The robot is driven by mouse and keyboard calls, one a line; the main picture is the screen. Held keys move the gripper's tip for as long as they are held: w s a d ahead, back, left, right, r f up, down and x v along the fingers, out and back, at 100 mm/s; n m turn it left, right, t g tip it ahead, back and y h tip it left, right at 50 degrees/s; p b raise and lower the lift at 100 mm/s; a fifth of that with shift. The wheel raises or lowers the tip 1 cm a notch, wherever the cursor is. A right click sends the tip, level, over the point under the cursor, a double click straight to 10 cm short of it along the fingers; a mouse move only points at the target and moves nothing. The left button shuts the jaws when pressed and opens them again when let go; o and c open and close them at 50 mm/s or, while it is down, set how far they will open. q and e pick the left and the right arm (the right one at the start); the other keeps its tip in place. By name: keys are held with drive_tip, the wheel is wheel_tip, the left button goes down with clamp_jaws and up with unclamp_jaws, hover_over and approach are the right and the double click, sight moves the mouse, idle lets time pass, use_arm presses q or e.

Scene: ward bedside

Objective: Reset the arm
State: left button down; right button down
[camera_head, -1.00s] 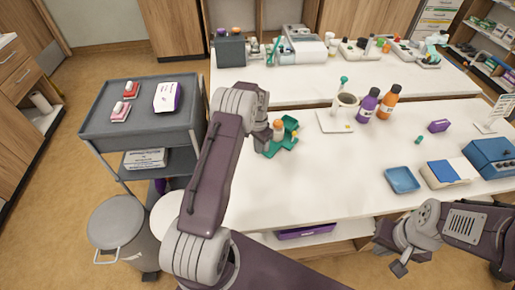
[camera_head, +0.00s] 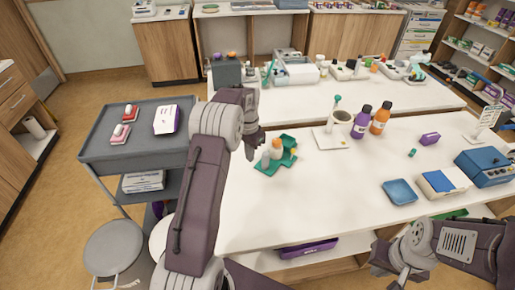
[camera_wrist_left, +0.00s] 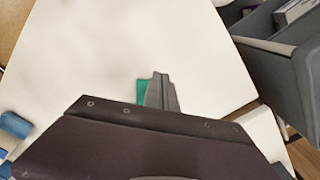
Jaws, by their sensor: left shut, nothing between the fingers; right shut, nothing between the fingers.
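My left arm reaches up over the table. My right gripper (camera_head: 384,262) is shut and empty, low in front of the table's front edge at the right.
The white table (camera_head: 310,195) has clear room in front. A purple bottle (camera_head: 361,124), an orange bottle (camera_head: 380,119), a blue tray (camera_head: 399,192) and a blue box (camera_head: 487,165) stand to the right.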

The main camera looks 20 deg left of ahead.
use_arm(q)
wheel_tip(320, 180, up, 4)
drive_tip(key=w+d, duration=0.2)
drive_tip(key=d, duration=0.1)
drive_tip(key=s+d+r+m+t, duration=0.1)
drive_tip(key=s+d+r, duration=0.4)
drive_tip(key=s, duration=0.4)
drive_tip(key=s+d+f+n, duration=0.2)
drive_tip(key=s+f, duration=0.2)
drive_tip(key=s, duration=0.4)
drive_tip(key=s+d+f+n, duration=0.1)
drive_tip(key=s+f+n, duration=0.2)
drive_tip(key=s, duration=0.4)
drive_tip(key=shift+s+d+f, duration=0.35)
drive_tip(key=shift+s+f, duration=0.05)
drive_tip(key=shift+f, duration=0.2)
